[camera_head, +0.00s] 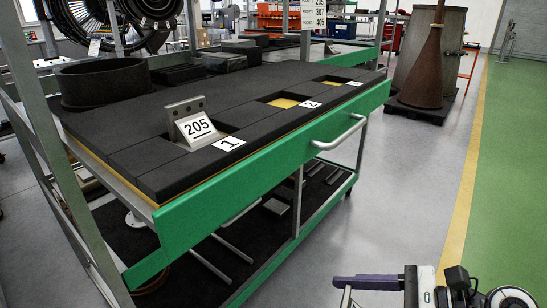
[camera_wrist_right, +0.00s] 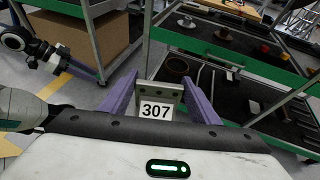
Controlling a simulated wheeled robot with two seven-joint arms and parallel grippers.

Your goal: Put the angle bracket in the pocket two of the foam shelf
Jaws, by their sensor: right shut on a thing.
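An angle bracket (camera_wrist_right: 160,92) with a white label reading 307 sits between the purple fingers of my right gripper (camera_wrist_right: 160,84), which is shut on it. In the head view my right gripper (camera_head: 348,283) is low at the lower right, in front of the shelf and apart from it. The black foam shelf (camera_head: 130,125) has pockets with number cards. Pocket two (camera_head: 284,101), beside card 2 (camera_head: 310,104), is empty and shows a yellow floor. Another bracket (camera_head: 195,126) labelled 205 stands at pocket one, by card 1 (camera_head: 229,144).
A green edge beam (camera_head: 270,157) with a metal handle (camera_head: 341,134) runs along the shelf front. A dark ring (camera_head: 104,82) stands on the shelf at the back left. Pocket three (camera_head: 331,84) looks empty. The floor (camera_head: 415,170) right of the shelf is clear.

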